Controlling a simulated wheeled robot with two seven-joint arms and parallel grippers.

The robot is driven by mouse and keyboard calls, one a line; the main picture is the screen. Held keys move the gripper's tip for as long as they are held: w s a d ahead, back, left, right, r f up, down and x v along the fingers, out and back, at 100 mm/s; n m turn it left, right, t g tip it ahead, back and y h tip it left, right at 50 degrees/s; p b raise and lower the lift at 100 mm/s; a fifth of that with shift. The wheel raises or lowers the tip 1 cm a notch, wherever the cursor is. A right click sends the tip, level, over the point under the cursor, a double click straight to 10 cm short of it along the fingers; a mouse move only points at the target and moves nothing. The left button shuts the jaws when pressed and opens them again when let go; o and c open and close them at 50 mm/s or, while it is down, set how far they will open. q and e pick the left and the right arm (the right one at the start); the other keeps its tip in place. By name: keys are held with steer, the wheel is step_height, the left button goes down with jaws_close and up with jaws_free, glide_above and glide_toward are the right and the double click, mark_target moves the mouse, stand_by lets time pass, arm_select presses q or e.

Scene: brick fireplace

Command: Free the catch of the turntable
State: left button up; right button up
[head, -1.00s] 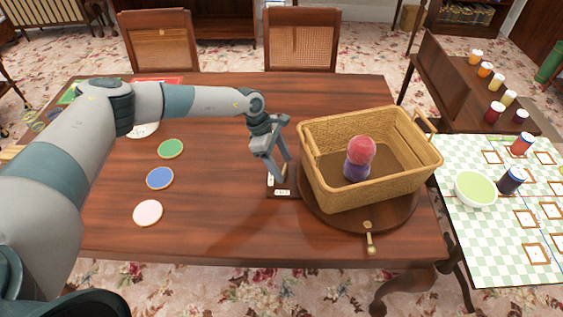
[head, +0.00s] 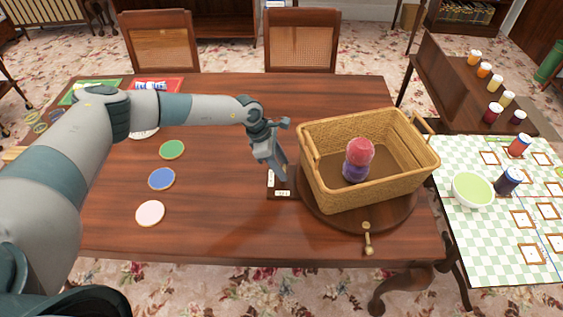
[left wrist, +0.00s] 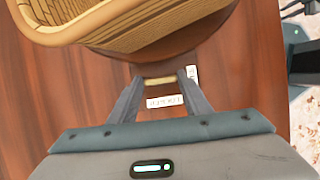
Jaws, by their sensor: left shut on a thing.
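The round wooden turntable (head: 400,216) lies on the table's right part, with a wicker basket (head: 325,195) on it. The catch (left wrist: 160,82) shows in the left wrist view as a small brass bar beside the turntable's edge. It sits by two white labels on a dark plate (head: 287,194). My left gripper (head: 281,176) points down at the plate, left of the basket. In the left wrist view its fingers (left wrist: 160,80) stand on both sides of the brass bar, shut on it. In the head view the fingers hide the catch. My right gripper is not seen.
A brass handle (head: 367,238) sticks out at the turntable's front. Green, blue and pink discs (head: 161,179) lie on the left of the table (head: 230,225). A checked side table (head: 465,235) stands at right.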

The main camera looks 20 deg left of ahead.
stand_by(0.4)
arm_select(q)
steer(key=o, duration=1)
steer(key=shift+o, duration=0.2)
steer(key=shift+a+r, duration=0.1)
steer(key=shift+r, duration=0.05)
steer(key=b+v, duration=0.5)
steer(key=v, duration=1.2)
steer(key=shift+s, duration=0.1)
